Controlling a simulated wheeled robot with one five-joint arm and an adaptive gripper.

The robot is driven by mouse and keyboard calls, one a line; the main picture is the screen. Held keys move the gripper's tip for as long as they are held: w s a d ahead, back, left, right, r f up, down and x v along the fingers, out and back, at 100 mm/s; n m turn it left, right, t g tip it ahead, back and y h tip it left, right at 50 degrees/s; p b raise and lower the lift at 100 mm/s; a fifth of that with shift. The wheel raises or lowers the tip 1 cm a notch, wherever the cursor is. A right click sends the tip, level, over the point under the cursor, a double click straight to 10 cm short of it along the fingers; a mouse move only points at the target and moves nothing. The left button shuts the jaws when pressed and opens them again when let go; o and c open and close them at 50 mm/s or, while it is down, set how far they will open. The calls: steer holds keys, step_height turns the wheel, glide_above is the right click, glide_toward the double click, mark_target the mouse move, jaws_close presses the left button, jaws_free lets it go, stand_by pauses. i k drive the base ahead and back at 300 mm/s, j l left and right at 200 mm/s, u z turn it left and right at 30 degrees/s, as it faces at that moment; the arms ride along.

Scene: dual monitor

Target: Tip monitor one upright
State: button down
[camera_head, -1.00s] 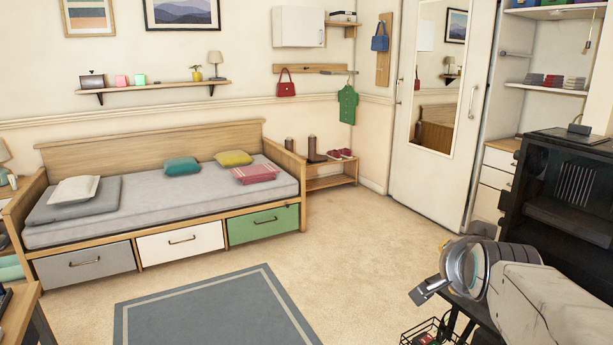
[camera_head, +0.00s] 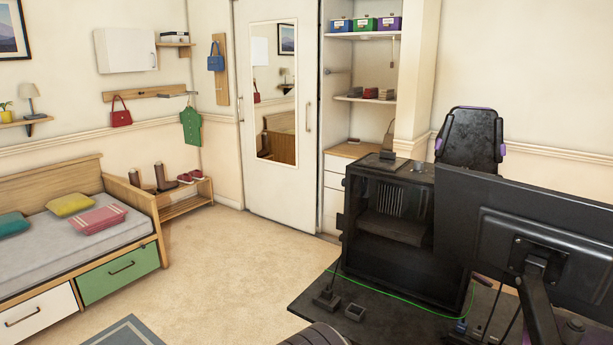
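One black monitor (camera_head: 562,232) shows at the right, seen from behind. It is on a dark stand arm (camera_head: 537,308) above a black desk, and the right picture edge cuts it off. Its top edge slopes down to the right; I cannot tell how much of this is tilt. I cannot tell whether it is monitor one, and no second monitor is in view. My gripper is not in view. A dark rounded part at the bottom edge may be part of my arm.
A black PC case (camera_head: 388,215) stands on the dark desk (camera_head: 315,300), with a green cable beside it. A black and purple chair (camera_head: 470,139) is behind. A bed (camera_head: 70,235) stands at the left. Open carpet (camera_head: 225,265) lies between bed and desk.

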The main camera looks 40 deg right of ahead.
mark_target(489, 226)
steer(key=z, duration=2.65)
